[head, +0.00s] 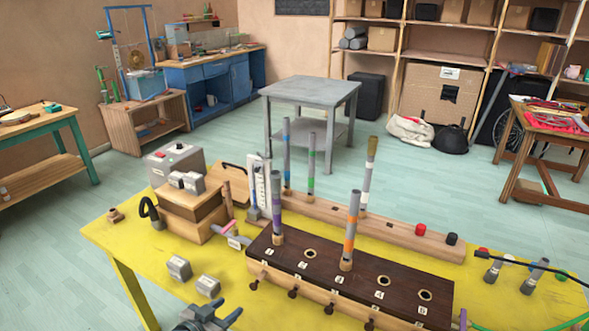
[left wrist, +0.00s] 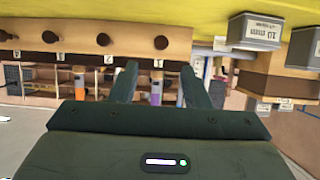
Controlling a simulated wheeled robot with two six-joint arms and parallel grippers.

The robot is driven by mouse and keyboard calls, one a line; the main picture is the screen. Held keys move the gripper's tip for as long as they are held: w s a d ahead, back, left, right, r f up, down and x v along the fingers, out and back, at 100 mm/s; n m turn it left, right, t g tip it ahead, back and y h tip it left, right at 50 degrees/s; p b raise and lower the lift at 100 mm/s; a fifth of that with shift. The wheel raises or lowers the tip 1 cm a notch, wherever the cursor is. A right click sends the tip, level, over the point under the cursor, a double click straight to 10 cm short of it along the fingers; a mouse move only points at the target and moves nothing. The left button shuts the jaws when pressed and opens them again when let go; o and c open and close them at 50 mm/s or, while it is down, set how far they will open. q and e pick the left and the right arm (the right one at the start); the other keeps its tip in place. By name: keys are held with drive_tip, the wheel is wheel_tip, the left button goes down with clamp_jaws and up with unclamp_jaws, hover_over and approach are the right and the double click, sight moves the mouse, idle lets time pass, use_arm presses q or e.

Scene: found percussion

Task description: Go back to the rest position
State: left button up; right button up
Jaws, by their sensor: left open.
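My left gripper (head: 208,314) shows at the bottom edge of the head view, in front of the yellow table (head: 115,248). In the left wrist view its two dark fingers (left wrist: 160,88) stand apart with nothing held between them. It is near the front left of the dark wooden block (head: 330,272), which has numbered holes and pegs along its front. Two banded tubes stand in the block, one purple (head: 276,205) and one orange (head: 350,230). My right gripper is in neither view.
Two small grey weights (head: 179,268) lie left of the block. Behind it, a wooden rail (head: 400,231) bears several upright tubes. A wooden box with a grey device (head: 176,160) stands at the back left. Grey tubes (head: 534,276) stand at the right. Bare yellow tabletop shows at front left.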

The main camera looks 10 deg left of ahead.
use_arm(q)
drive_tip(key=s+a+f+n+g+y, duration=0.1)
drive_tip(key=s+a+n+g+y, duration=0.3)
drive_tip(key=s, duration=0.9)
drive_tip(key=s+d+f+m+g+y, duration=0.15)
drive_tip(key=s+g, duration=0.35)
drive_tip(key=s, duration=0.9)
drive_tip(key=a+f+g, duration=0.1)
drive_tip(key=a+f, duration=0.1)
drive_tip(key=f, duration=1.2)
drive_tip(key=a+f, duration=0.2)
drive_tip(key=f, duration=1.3)
drive_tip(key=s+f+n+g, duration=0.1)
drive_tip(key=s+f, duration=1.7)
drive_tip(key=f, duration=0.2)
drive_tip(key=shift+a, duration=0.4)
drive_tip(key=shift+s+r, duration=0.1)
